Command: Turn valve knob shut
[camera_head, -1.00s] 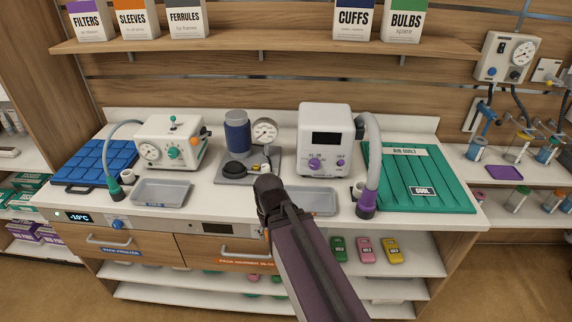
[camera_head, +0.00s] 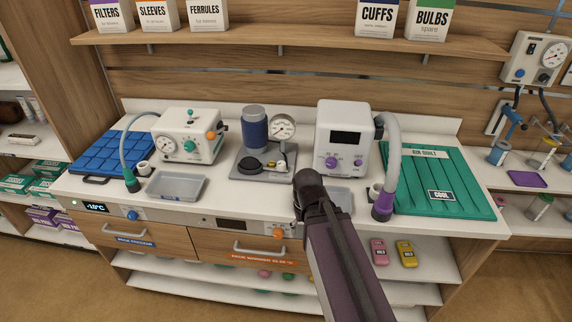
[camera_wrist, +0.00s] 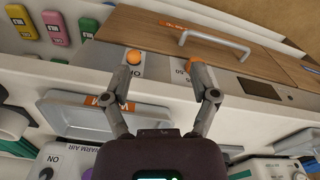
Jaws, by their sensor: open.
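No part is marked as a valve, so I cannot tell which knob the task means. The head view shows a teal knob (camera_head: 189,146) on the left white device, a purple knob (camera_head: 331,162) on the right white device, and blue (camera_head: 132,215) and orange (camera_head: 277,233) knobs on the counter front. A gauge (camera_head: 283,127) stands by the blue cylinder (camera_head: 254,128). My gripper (camera_head: 308,182) is over the counter's front edge, before the right device. In the wrist view my gripper (camera_wrist: 165,65) is open and empty, its left fingertip near an orange knob (camera_wrist: 133,57).
A grey tray (camera_head: 176,188) lies left on the counter. Another tray (camera_head: 341,197) is partly hidden by my arm. A hose (camera_head: 389,150) runs beside the right device. Drawer handles (camera_head: 259,250) stick out in front.

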